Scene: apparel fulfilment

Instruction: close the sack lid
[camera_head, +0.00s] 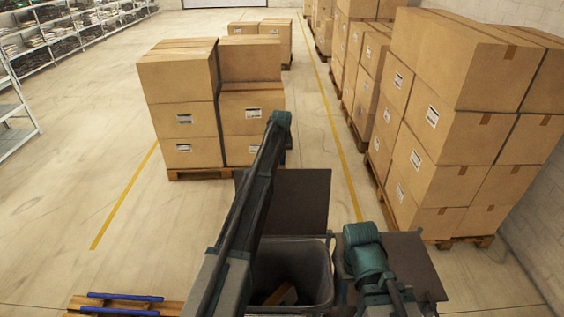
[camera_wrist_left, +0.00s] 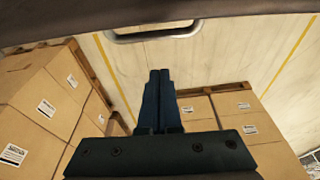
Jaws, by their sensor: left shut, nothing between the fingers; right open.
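The grey open-topped container (camera_head: 322,270), which I take to be the sack, stands at the bottom centre of the head view. A brown item (camera_head: 282,295) lies inside. A dark flat panel (camera_head: 305,200) extends beyond its far side, and another dark panel (camera_head: 418,262) lies to its right. My left arm crosses over the container's left part and the far panel. In the left wrist view my left gripper (camera_wrist_left: 160,75) is shut and empty. A dark edge with a metal handle-like loop (camera_wrist_left: 155,36) spans the top there, apart from the fingertips. My right gripper is not visible; only its arm shows.
Stacked cartons on pallets stand ahead (camera_head: 183,115) and along the right wall (camera_head: 440,150). A low pallet with blue bars (camera_head: 125,297) lies at the bottom left. Shelving (camera_head: 60,30) stands at the far left.

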